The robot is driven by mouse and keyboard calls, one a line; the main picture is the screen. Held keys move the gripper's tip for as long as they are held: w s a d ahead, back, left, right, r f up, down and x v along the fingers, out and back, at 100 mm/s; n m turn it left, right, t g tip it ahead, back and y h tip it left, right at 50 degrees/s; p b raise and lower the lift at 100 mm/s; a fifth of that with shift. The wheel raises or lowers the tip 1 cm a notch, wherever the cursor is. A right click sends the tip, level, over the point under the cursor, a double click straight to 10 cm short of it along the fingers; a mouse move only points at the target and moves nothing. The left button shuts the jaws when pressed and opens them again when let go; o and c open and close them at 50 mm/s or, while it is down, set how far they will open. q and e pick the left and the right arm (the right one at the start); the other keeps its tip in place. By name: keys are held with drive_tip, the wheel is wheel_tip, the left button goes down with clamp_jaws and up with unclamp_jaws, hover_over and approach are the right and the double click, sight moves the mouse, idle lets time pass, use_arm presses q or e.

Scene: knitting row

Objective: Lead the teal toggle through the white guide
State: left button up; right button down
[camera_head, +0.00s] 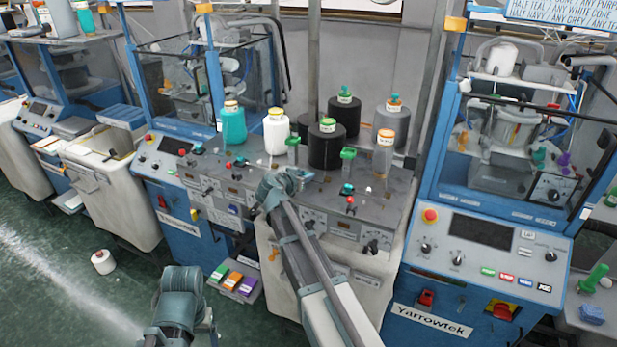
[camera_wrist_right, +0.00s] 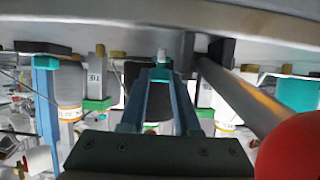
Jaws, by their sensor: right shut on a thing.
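My right gripper (camera_head: 279,187) is over the grey machine bed in the head view, in front of the cones. In the right wrist view its two blue fingers (camera_wrist_right: 160,76) close together on a small teal piece with a pale tip (camera_wrist_right: 161,58), which I take to be the teal toggle. The fingers hide most of it. In the head view my wrist covers it. I cannot clearly make out the white guide or how the toggle stands to it. My left arm is low at the front; its jaws do not show.
A teal cone (camera_head: 233,126), a white cone (camera_head: 276,134) and black cones (camera_head: 327,150) stand behind my right gripper. A red ball (camera_wrist_right: 292,148) is close in the right wrist view. A control panel (camera_head: 482,255) is at the right. A white spool (camera_head: 103,262) lies on the floor.

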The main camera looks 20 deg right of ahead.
drive_tip(key=shift+w+a, duration=0.8)
drive_tip(key=shift+w, duration=0.15)
drive_tip(key=shift+r, duration=0.1)
